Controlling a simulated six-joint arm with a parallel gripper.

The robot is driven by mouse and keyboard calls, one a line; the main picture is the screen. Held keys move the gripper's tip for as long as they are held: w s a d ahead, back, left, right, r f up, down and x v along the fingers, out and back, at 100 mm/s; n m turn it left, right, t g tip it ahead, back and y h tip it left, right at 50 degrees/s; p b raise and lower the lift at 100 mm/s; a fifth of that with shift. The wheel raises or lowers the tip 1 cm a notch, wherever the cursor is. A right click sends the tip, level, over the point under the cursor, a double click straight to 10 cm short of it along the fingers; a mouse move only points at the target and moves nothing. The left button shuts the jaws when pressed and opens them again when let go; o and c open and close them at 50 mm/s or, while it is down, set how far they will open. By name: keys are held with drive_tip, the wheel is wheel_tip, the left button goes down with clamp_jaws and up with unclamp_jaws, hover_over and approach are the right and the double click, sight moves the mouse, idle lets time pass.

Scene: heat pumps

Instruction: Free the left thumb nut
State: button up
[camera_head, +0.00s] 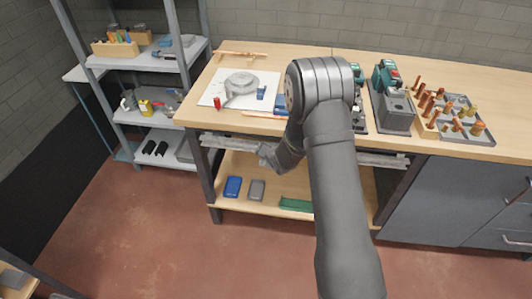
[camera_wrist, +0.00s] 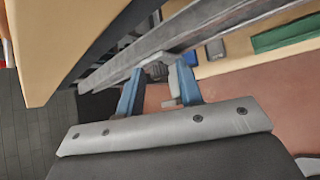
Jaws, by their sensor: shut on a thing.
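A long grey rail (camera_head: 228,141) runs under the front edge of the workbench. It crosses the wrist view diagonally (camera_wrist: 205,28). My gripper (camera_head: 265,154) is at the left part of this rail, below the bench top. In the wrist view my gripper's two blue fingers (camera_wrist: 157,78) stand either side of a small grey piece, the left thumb nut (camera_wrist: 157,71), at the rail's underside. The gripper is shut on it. The nut's shape is partly hidden by the fingers and the rail. In the head view the nut is too small to make out.
The bench top edge (camera_wrist: 75,45) is close above the fingers at left. The lower shelf holds a blue box (camera_head: 232,187), a grey box (camera_head: 257,190) and a green item (camera_head: 296,205). A metal shelf rack (camera_head: 150,80) stands left. The floor in front is clear.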

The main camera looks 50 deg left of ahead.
drive_tip(key=shift+n+t+h, duration=0.3)
drive_tip(key=shift+h, duration=0.3)
drive_tip(key=shift+c, duration=0.4)
drive_tip(key=shift+s+n+t+h, duration=0.1)
drive_tip(key=shift+n+t+h, duration=0.2)
drive_tip(key=shift+t+h, duration=0.15)
drive_tip(key=shift+c, duration=0.2)
drive_tip(key=shift+a+f, duration=0.1)
clamp_jaws()
drive_tip(key=o, duration=0.6)
unclamp_jaws()
drive_tip(key=shift+a+r, duration=0.15)
drive_tip(key=shift+r, duration=0.1)
drive_tip(key=shift+r, duration=0.15)
drive_tip(key=shift+v, duration=2.35)
